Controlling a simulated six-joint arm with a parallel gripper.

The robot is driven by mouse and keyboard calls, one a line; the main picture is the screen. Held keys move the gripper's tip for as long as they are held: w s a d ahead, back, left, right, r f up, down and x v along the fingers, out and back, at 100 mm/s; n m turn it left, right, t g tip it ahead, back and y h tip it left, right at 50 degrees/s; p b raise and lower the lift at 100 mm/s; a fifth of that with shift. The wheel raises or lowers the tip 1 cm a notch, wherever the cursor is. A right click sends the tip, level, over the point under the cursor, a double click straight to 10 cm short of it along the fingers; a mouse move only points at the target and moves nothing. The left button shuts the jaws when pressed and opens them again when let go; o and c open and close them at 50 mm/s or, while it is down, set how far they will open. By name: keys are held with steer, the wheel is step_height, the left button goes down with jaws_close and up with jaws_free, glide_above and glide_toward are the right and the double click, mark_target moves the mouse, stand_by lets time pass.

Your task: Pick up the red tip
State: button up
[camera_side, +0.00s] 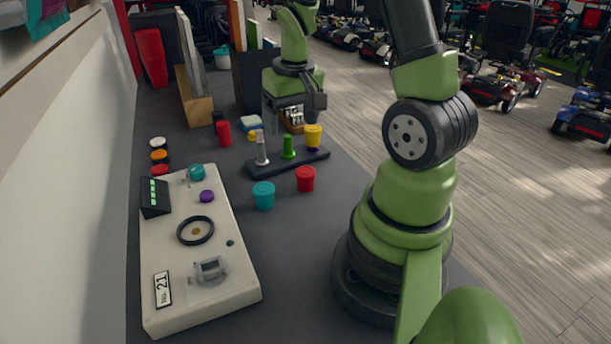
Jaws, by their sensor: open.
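A red tip (306,179), shaped like a small cup with a wider rim, stands on the dark table in front of the peg stand (281,165). A taller red piece (224,133) stands farther back, left of the stand; I cannot tell whether it is also a tip. My gripper (293,117) is open, with its fingers apart, above and behind the stand. It is apart from the red tip, and I see nothing held between the fingers. The stand bears a grey peg (261,148), a green peg (288,147) and a yellow piece (313,136) over a purple one.
A teal tip (263,195) stands left of the red tip. A white control panel (205,275) with a knob and a dark display box lies at left. Coloured discs (159,156) lie behind it. Upright boards and a dark bin (258,80) stand at the back.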

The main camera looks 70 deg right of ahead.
steer(key=g, duration=0.1)
glide_above(305, 170)
steer(key=shift+y, duration=0.3)
step_height(305, 170, down, 5)
steer(key=shift+d+f, duration=0.15)
step_height(305, 170, down, 4)
steer(key=shift+s+f, duration=0.1)
steer(key=shift+f, duration=0.05)
steer(key=shift+a+f, duration=0.2)
steer(key=shift+f, duration=2.65)
steer(key=c, duration=1)
